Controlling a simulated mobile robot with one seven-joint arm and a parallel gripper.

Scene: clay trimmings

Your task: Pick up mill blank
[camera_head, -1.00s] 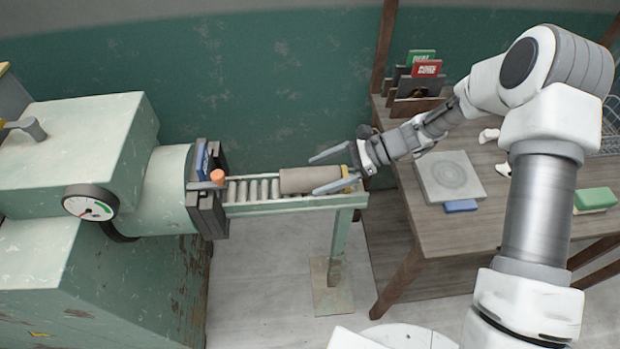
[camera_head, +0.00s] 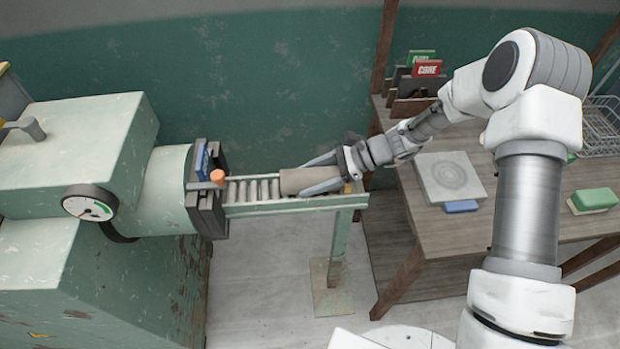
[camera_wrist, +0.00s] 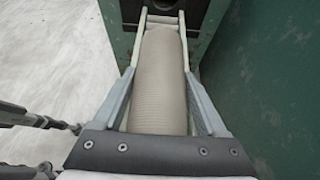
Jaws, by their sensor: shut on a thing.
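The mill blank (camera_head: 292,181) is a grey-brown clay cylinder lying along the right end of the roller rack in front of the green machine. In the wrist view the blank (camera_wrist: 160,85) runs lengthwise between the two fingers. My gripper (camera_head: 312,176) is shut on the blank, with one finger along each side. The blank still lies level on the rollers, and I see no gap under it. The near finger and the wrist hide part of its right end.
The roller rack (camera_head: 300,203) leads left to the machine's dark square mouth (camera_head: 205,210). A wooden table (camera_head: 440,230) at right holds a square slab (camera_head: 450,177), a blue block (camera_head: 461,206), a green-topped block (camera_head: 593,200) and a wire basket (camera_head: 603,130). A green wall stands behind.

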